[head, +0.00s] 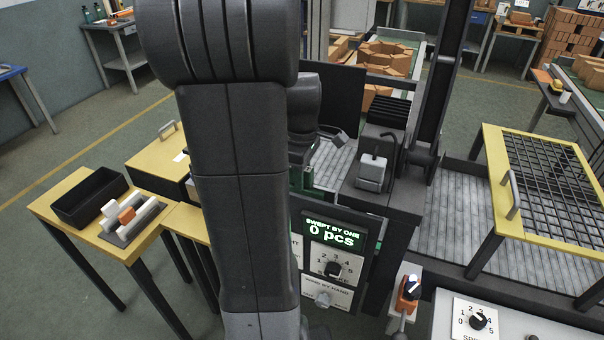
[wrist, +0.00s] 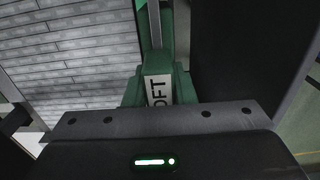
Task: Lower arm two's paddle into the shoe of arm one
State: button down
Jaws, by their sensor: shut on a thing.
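A green piece (wrist: 158,78) with a white label reading "OFT", its start cut off, stands directly ahead of my gripper in the wrist view; it looks like the paddle. A grey upright bar (wrist: 155,25) runs behind it. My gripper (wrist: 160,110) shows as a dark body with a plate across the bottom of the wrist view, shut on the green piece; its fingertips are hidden. In the head view my arm covers the gripper, and only a bit of green (head: 308,178) shows beside it. I cannot make out the shoe for certain.
A screen (head: 336,232) reads "SWEPT BY ONE 0 pcs" above a dial. A grey block with a hook (head: 372,170) stands by the grey slatted bed (head: 330,165). A yellow-framed mesh table (head: 493,150) is at right. A yellow table (head: 50,200) with a black tray (head: 88,197) is at left.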

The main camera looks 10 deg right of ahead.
jog(key=shift+f+b, duration=2.45)
jog(key=shift+f, duration=1.15)
jog(key=c, duration=1.1)
grip_release()
notch_tip(320, 180, up, 14)
jog(key=shift+f, duration=0.1)
notch_tip(320, 180, down, 14)
jog(key=shift+r, duration=0.3)
jog(key=shift+f, duration=0.15)
